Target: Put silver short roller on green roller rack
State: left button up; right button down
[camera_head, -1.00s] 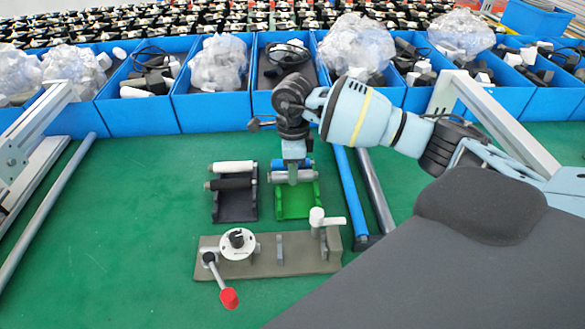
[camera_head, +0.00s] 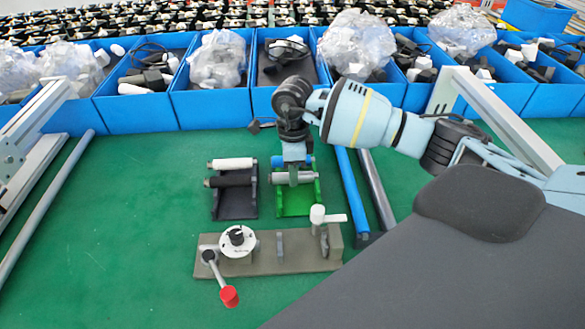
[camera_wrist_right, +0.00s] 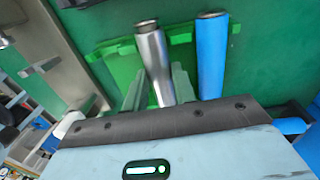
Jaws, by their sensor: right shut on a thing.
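My right gripper (camera_head: 293,180) points down over the rack and is shut on the silver roller. In the right wrist view the silver roller (camera_wrist_right: 155,62) sits between the fingers (camera_wrist_right: 158,90), beside the blue roller (camera_wrist_right: 211,55), over the green rack (camera_wrist_right: 120,47). Whether the silver roller rests fully in its slots I cannot tell. My left gripper is not in view.
A black rack (camera_head: 235,208) with a white roller (camera_head: 232,164) and a black roller (camera_head: 230,180) stands left. A grey fixture (camera_head: 268,262) with a red-tipped lever is in front. Long blue (camera_head: 352,190) and grey (camera_head: 376,190) bars lie right. Blue bins (camera_head: 137,110) line the back.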

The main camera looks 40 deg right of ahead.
jog(key=shift+f, duration=0.1)
dwell(0.5)
jog(key=c, duration=1.1)
grip_release()
jog(key=shift+o, duration=0.2)
jog(key=r, duration=0.7)
jog(key=shift+w+d+r, duration=0.2)
jog(key=shift+w+r, duration=0.1)
jog(key=shift+r, duration=0.1)
